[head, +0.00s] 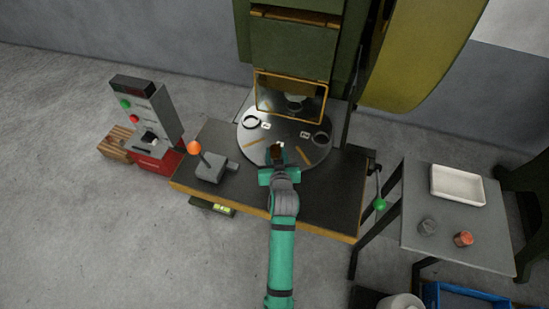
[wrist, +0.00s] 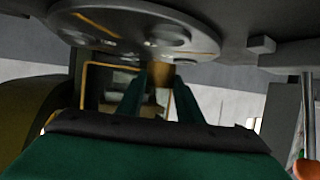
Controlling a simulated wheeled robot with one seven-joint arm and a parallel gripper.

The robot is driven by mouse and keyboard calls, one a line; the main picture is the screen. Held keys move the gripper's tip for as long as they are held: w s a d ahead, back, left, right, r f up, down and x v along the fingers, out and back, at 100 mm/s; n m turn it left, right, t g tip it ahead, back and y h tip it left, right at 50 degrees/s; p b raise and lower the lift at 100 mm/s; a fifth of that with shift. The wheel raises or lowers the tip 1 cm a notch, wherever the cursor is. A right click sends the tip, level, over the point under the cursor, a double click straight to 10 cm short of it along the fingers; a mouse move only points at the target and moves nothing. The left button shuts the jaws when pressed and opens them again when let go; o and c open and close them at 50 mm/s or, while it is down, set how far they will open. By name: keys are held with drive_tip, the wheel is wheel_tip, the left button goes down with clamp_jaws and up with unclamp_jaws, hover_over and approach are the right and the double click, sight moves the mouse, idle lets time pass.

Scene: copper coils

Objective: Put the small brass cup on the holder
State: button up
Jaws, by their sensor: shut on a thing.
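My gripper (head: 277,158) is at the near edge of a round grey turntable (head: 268,148) on the machine's bench. The small brass cup (wrist: 160,74) is between my fingertips (wrist: 160,88) in the wrist view, and the fingers are shut on it. In the head view the cup (head: 277,149) is a small brown shape just past the gripper. I cannot tell whether it touches the turntable. Which part is the holder is unclear; my gripper hides the near edge.
A lever with an orange knob (head: 194,147) stands left of my gripper. A green press frame with a yellow-edged guard (head: 290,112) rises behind the turntable. A side table (head: 462,240) at right holds a white tray (head: 458,185), a grey cup (head: 427,227) and a copper-coloured piece (head: 463,239).

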sight(274, 158)
drive_tip(key=shift+w+a+f, duration=0.15)
drive_tip(key=shift+w+f, duration=0.25)
drive_tip(key=shift+f, duration=0.15)
drive_tip(key=shift+w+a+f, duration=0.1)
drive_tip(key=shift+w+f, duration=0.25)
drive_tip(key=shift+f, duration=1.5)
drive_tip(key=shift+f, duration=0.15)
